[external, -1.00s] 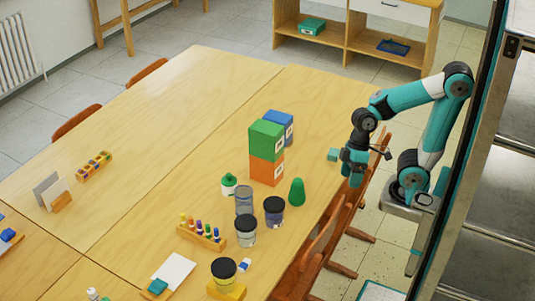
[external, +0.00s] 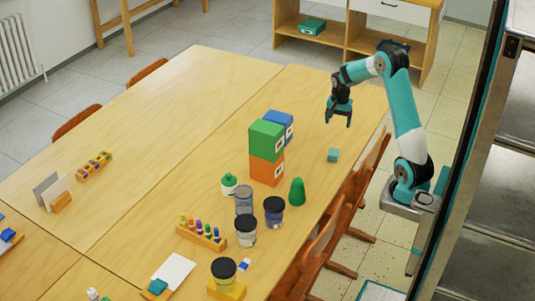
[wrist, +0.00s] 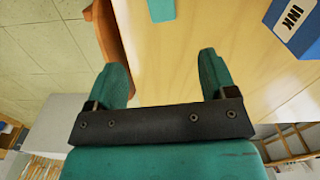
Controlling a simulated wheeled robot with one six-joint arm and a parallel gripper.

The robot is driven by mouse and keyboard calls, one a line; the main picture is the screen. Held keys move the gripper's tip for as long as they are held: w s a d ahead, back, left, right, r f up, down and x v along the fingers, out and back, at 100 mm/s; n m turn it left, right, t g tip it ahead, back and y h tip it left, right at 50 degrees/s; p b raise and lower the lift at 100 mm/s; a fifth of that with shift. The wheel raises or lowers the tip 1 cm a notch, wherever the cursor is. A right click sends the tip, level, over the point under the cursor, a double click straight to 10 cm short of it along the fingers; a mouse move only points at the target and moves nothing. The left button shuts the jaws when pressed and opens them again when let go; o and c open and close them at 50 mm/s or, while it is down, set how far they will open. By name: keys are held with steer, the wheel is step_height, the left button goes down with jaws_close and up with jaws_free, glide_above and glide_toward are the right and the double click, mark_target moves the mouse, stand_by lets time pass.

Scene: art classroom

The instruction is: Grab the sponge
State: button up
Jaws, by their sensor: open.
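A small teal block (external: 333,155), which looks like the sponge, lies alone on the table near its right edge. Its teal face also shows at the top of the wrist view (wrist: 162,9), cut off by the frame edge. My gripper (external: 339,122) is open and empty, raised over the far right of the table with its fingers pointing down. In the wrist view the two teal fingers (wrist: 162,82) are spread apart, and the block is beyond them, not touching.
Stacked green (external: 267,139), orange (external: 266,171) and blue (external: 287,128) boxes stand left of the block. Wooden chairs (external: 345,205) line the right edge. Table around the block is clear.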

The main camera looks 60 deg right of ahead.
glide_toward(334, 152)
steer(key=f, duration=0.5)
steer(key=shift+d+f, duration=0.1)
steer(key=shift+d, duration=0.2)
steer(key=f, duration=0.5)
steer(key=shift+a+f+b, duration=0.1)
steer(key=shift+a+b, duration=0.1)
steer(key=shift+b, duration=0.1)
steer(key=c, duration=1)
